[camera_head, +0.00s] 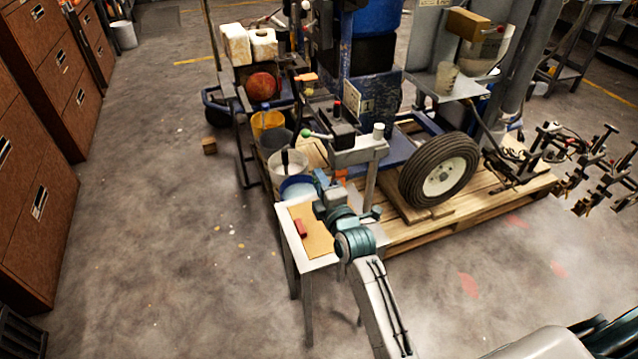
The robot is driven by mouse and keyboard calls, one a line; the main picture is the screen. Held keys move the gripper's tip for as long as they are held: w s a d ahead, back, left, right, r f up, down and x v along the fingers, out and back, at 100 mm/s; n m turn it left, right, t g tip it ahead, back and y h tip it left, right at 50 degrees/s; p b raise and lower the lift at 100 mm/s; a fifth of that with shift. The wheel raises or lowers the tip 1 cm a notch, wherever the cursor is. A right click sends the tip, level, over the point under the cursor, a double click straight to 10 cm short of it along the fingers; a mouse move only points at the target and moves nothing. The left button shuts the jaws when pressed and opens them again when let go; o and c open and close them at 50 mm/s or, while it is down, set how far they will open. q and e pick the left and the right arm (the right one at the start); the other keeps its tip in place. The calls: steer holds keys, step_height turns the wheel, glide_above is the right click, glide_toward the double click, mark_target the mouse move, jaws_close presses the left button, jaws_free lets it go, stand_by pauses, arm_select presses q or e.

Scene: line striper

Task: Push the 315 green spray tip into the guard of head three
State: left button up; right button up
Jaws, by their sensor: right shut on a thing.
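My right gripper (323,182) is over the back edge of a small grey side table (325,262), beside the buckets. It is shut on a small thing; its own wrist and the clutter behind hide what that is. I cannot make out a green spray tip anywhere. Several spray heads (590,165) on a dark bar stand at the far right, well away from the gripper. They are too small to tell which is head three or how its guard sits. My left gripper is not in view.
A tan board (318,238) with a red block (300,228) lies on the table. Buckets (288,163) stand behind it. A pallet (470,212) carries the striper with its wheel (440,171). Brown drawer cabinets (35,190) line the left.

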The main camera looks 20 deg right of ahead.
steer(key=shift+d, duration=1.25)
stand_by(0.3)
steer(key=o, duration=1)
steer(key=shift+o, duration=0.5)
steer(key=shift+o, duration=1.2)
steer(key=s+p, duration=0.2)
steer(key=s, duration=0.5)
steer(key=shift+d, duration=0.15)
